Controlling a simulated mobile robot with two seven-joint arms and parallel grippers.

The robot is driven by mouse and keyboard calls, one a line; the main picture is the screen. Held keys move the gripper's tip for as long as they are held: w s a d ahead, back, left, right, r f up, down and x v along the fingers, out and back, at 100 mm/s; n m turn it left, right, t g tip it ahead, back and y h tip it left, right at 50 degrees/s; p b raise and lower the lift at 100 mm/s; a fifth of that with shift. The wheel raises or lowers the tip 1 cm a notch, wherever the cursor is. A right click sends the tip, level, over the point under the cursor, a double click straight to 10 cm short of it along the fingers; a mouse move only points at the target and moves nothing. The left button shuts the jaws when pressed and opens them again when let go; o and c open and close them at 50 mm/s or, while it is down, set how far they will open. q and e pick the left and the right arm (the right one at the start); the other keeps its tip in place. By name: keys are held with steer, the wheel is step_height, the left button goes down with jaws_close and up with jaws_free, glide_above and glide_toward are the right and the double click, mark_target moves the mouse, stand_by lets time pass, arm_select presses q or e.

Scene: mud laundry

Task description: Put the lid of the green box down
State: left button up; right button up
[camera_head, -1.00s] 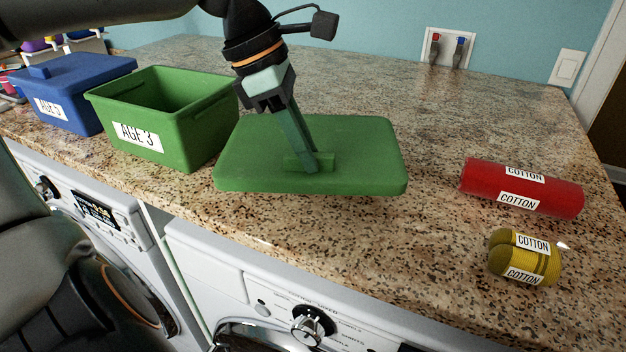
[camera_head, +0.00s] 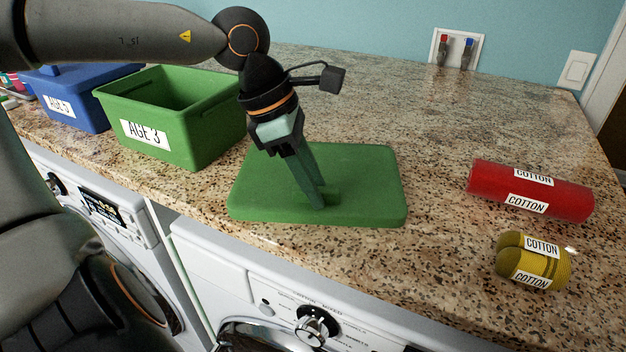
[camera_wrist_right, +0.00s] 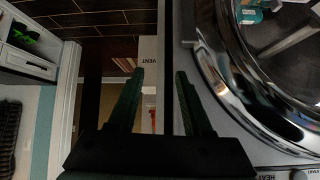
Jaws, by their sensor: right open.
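The green lid (camera_head: 370,185) lies low at the counter's front, right of the open green box (camera_head: 205,140) labelled AGE 3. It looks flat on the counter; any small gap under it cannot be made out. My left gripper (camera_head: 320,204) points down at the lid's middle, with its fingers around the small handle. The fingers mostly hide the handle, and the gripper appears shut on it. My right gripper (camera_wrist_right: 160,85) is open and empty in the right wrist view, in front of a washer's round door.
A lidded blue box (camera_head: 75,95) stands left of the green box. A red COTTON roll (camera_head: 490,180) and a yellow COTTON bundle (camera_head: 510,255) lie at the right. The counter (camera_head: 400,115) behind the lid is clear. Machines stand below its front edge.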

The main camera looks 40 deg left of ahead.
arm_select(q)
steer(key=shift+o, duration=0.6)
steer(key=shift+r, duration=0.1)
steer(key=shift+r, duration=0.15)
steer(key=v, duration=1.1)
steer(key=shift+r+p, duration=0.35)
steer(key=shift+s, duration=0.1)
